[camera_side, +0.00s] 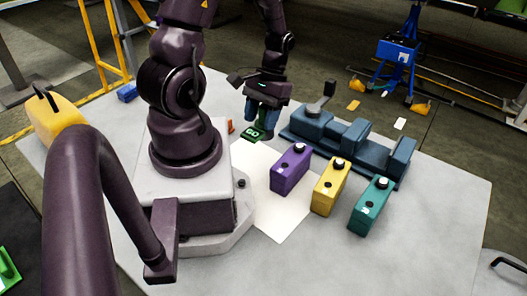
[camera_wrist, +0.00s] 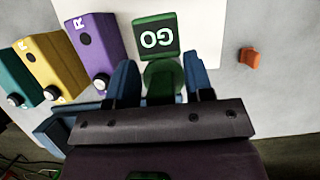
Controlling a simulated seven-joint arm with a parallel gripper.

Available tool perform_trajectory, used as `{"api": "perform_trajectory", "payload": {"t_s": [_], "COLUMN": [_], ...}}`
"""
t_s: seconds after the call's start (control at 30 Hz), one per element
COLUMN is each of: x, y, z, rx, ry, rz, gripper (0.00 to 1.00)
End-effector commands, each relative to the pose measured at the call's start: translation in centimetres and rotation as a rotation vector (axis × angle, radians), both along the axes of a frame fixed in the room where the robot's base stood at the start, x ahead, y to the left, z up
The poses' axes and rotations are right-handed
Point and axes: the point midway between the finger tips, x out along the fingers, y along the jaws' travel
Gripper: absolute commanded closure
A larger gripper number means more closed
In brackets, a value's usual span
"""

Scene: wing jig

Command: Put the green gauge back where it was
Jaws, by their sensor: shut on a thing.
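The green gauge (camera_side: 254,134), marked GO, is between the blue fingers of my gripper (camera_side: 262,112), near the back edge of the table. No marked place for the gauge is clear to me in either view.
A dark blue fixture (camera_side: 350,145) stands right of my gripper. Purple (camera_side: 291,171), yellow (camera_side: 329,188) and teal (camera_side: 370,207) blocks stand in a row before it. A white sheet (camera_side: 277,217) lies left of them. A small orange piece (camera_wrist: 249,57) lies near the gauge. The front right table is clear.

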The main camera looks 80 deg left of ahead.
Motion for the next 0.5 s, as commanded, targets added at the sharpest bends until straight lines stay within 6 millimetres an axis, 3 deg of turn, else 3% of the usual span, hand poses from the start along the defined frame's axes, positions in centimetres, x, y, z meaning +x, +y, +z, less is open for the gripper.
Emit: {"api": "perform_trajectory", "payload": {"t_s": [0.13, 0.5], "x": [-0.1, -0.1], "y": [-0.1, -0.1], "z": [-2.3, -6.1], "rx": [-0.006, -0.004], "ry": [0.005, 0.004], "rz": [0.010, 0.004], "gripper": [0.99, 0.99]}}
